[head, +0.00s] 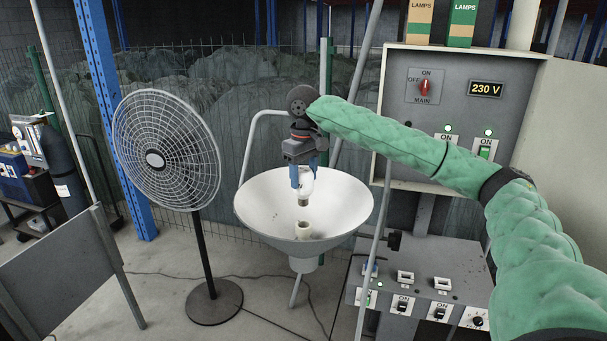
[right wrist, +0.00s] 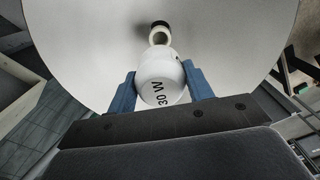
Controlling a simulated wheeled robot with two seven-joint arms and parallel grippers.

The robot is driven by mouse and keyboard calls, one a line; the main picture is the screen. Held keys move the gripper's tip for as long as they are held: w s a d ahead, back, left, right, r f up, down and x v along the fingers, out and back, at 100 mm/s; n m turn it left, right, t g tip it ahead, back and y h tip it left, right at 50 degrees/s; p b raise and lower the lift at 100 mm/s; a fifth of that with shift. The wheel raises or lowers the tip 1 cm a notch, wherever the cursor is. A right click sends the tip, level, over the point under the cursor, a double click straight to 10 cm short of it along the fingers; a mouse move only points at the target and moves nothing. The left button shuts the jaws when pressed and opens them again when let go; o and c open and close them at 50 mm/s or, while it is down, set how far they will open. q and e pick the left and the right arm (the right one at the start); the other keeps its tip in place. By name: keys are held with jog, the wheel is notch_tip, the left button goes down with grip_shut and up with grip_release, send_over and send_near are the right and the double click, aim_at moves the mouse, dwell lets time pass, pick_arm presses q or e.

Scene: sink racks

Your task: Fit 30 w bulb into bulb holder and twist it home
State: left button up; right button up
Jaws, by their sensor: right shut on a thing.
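A white bulb (head: 304,187) hangs base down in my right gripper (head: 306,178), which is shut on it with its blue fingers. In the right wrist view, the bulb (right wrist: 162,82) is marked "30 W" and sits between the blue fingers (right wrist: 162,88). The bulb holder (head: 303,229) is a pale socket standing at the bottom of a wide white bowl-shaped reflector (head: 262,202). The bulb's metal base is just above the holder, with a small gap in the head view. My left gripper is not in view.
A grey panel (head: 455,125) with a red main switch and a 230 V display stands at the right. Below it is a switch box (head: 420,290). A standing fan (head: 165,150) is at the left. The reflector's rim surrounds the gripper's working space.

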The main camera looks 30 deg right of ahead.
aim_at(304, 205)
jog(key=shift+s+f, duration=0.2)
jog(key=shift+f, duration=2.5)
jog(key=shift+f, duration=1.8)
dwell(0.4)
jog(key=o, duration=1.1)
jog(key=shift+c, duration=0.2)
jog(key=shift+r, duration=0.1)
